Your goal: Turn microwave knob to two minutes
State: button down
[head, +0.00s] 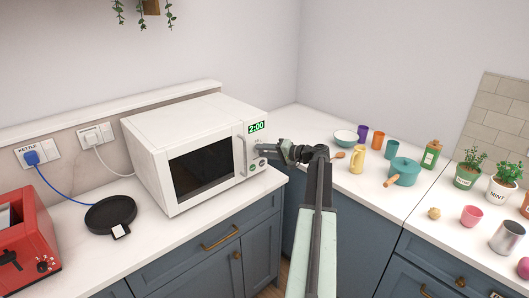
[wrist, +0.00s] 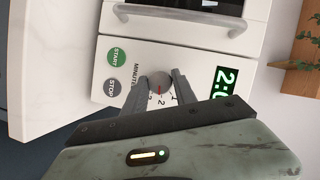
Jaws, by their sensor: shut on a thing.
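The white microwave (head: 165,120) stands on the counter with its door closed, and its display (head: 257,127) reads 2:00 in green. In the wrist view the display (wrist: 224,82) is partly cut off. The grey minutes knob (wrist: 159,80) has a red mark and dial numbers around it, partly hidden by the fingers. My gripper (wrist: 158,88) is shut on the knob, one finger on each side. In the head view my gripper (head: 264,150) reaches the panel from the right and hides the knob. The green START button (wrist: 117,56) and grey STOP button (wrist: 112,87) are beside it.
A red toaster (head: 25,240) and a black round plate-like base (head: 110,214) are left of the microwave. The counter before the microwave is mostly clear.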

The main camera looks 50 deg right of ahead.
jog(key=c, duration=1)
grip_release()
jog(key=p+v, duration=0.1)
jog(key=v, duration=0.6)
jog(key=shift+s+d, duration=0.15)
jog(key=shift+s, duration=0.2)
jog(key=shift+r, duration=0.1)
